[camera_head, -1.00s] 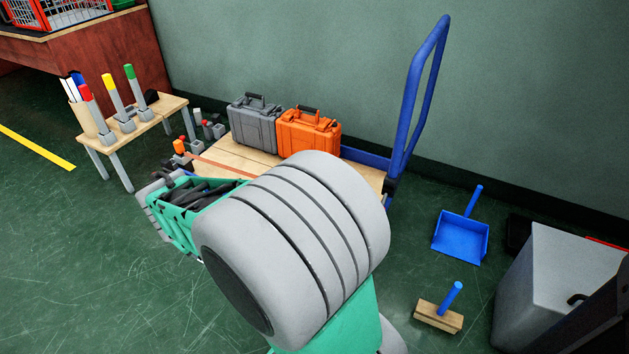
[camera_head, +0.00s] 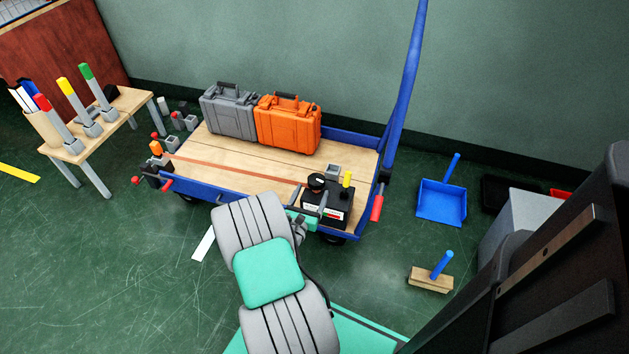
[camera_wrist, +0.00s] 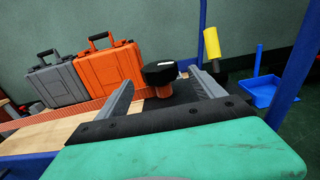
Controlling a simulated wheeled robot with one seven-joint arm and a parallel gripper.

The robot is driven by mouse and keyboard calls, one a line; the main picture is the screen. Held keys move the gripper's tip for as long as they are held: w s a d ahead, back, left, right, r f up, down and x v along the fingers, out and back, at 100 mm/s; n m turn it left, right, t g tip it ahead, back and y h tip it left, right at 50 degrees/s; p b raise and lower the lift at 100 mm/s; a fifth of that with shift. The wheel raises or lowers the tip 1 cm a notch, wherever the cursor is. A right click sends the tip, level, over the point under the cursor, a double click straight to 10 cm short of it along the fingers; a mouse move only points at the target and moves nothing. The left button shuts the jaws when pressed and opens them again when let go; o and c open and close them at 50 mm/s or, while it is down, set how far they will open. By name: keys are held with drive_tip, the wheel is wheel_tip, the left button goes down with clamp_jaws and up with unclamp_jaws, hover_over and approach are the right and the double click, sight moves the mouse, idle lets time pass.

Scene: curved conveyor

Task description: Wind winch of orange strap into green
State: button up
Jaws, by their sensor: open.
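The orange strap (camera_head: 235,172) runs flat across the wooden cart bed. Its right end meets a black winch box (camera_head: 335,211) with a black round knob (camera_head: 317,182), a yellow-topped lever (camera_head: 347,180) and a small white and red label. No green mark is readable on it. My gripper (camera_wrist: 161,84) is open at the front of the box. In the wrist view the black knob (camera_wrist: 160,72), on an orange-red stem, shows between the two grey fingers, and the yellow lever (camera_wrist: 212,43) stands right of them. I cannot tell whether a finger touches the knob.
A grey case (camera_head: 229,112) and an orange case (camera_head: 288,125) stand at the back of the cart bed. The blue push handle (camera_head: 405,80) rises at its right end, with a red grip (camera_head: 377,207) below. A blue dustpan (camera_head: 441,202) and brush (camera_head: 431,279) lie to the right.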

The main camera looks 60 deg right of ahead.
sight(314, 188)
drive_tip(key=d, duration=0.1)
drive_tip(key=d+b, duration=0.1)
drive_tip(key=d, duration=0.1)
drive_tip(key=shift+w+f, duration=0.2)
drive_tip(key=shift+w, duration=0.1)
drive_tip(key=shift+w+d+r+b, duration=0.15)
drive_tip(key=shift+d+b, duration=0.25)
drive_tip(key=shift+d, duration=0.5)
drive_tip(key=shift+w+d+r+b, duration=0.1)
drive_tip(key=shift+d+b, duration=0.25)
drive_tip(key=shift+d, duration=0.5)
drive_tip(key=c, duration=1.4)
drive_tip(key=shift+o, duration=0.2)
drive_tip(key=g+b, duration=0.1)
drive_tip(key=m+g+b, duration=0.1)
drive_tip(key=b, duration=0.1)
drive_tip(key=shift+w+f+m, duration=0.15)
drive_tip(key=shift+f+m, duration=0.15)
drive_tip(key=shift+r+m+g+b, duration=0.15)
drive_tip(key=shift+m+g+b, duration=0.45)
drive_tip(key=shift+g+b, duration=0.45)
drive_tip(key=shift+r+g+p, duration=0.15)
drive_tip(key=shift+g+p, duration=0.1)
drive_tip(key=shift+p, duration=0.05)
